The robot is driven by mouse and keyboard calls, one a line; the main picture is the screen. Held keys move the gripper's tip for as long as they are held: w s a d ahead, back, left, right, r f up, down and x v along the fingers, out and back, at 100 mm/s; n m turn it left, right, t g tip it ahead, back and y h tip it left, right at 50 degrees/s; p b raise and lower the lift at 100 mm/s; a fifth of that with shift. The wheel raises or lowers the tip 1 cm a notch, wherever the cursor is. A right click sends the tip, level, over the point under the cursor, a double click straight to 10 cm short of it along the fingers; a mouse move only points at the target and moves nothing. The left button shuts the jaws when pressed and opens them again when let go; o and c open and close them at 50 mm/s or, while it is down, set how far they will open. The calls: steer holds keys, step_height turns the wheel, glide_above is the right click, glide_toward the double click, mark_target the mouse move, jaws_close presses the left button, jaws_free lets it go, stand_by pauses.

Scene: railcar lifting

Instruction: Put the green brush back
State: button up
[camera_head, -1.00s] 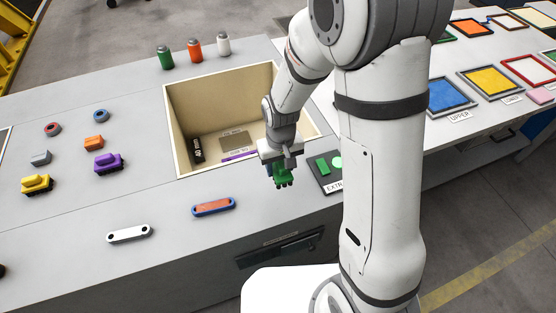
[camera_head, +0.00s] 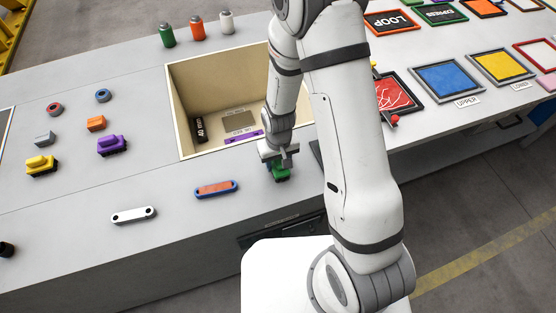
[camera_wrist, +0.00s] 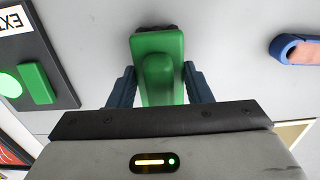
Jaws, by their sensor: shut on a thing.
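The green brush (camera_head: 281,174) is in my gripper (camera_head: 279,163), at the front of the grey table, just in front of the open bin's near right corner. In the wrist view the green brush (camera_wrist: 158,60) is a rounded green block with a dark part at its far end. The blue fingers of my gripper (camera_wrist: 160,88) are shut on its two sides. The brush is at or just above the tabletop; I cannot tell if it touches.
A cream-walled bin (camera_head: 172,115) stands behind the brush. An orange-and-blue link (camera_head: 216,188) and a white link (camera_head: 134,215) lie to its left. The purple (camera_head: 112,145) and yellow (camera_head: 41,165) pieces are farther left. A dark board (camera_wrist: 50,50) with green shapes lies beside the brush.

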steer(key=shift+f, duration=0.15)
steer(key=shift+f, duration=0.2)
steer(key=o, duration=1)
steer(key=shift+r, duration=0.1)
steer(key=shift+c, duration=0.2)
steer(key=shift+r, duration=0.1)
step_height(320, 180, up, 12)
steer(key=b, duration=0.2)
steer(key=s+d+r+m+t, duration=0.1)
steer(key=s+d+r, duration=0.5)
steer(key=r, duration=0.3)
steer(key=s+d+r+m+t, duration=0.2)
steer(key=s+d+r, duration=0.4)
steer(key=r, duration=0.3)
steer(key=shift+s+r, duration=0.3)
steer(key=shift+s, duration=0.15)
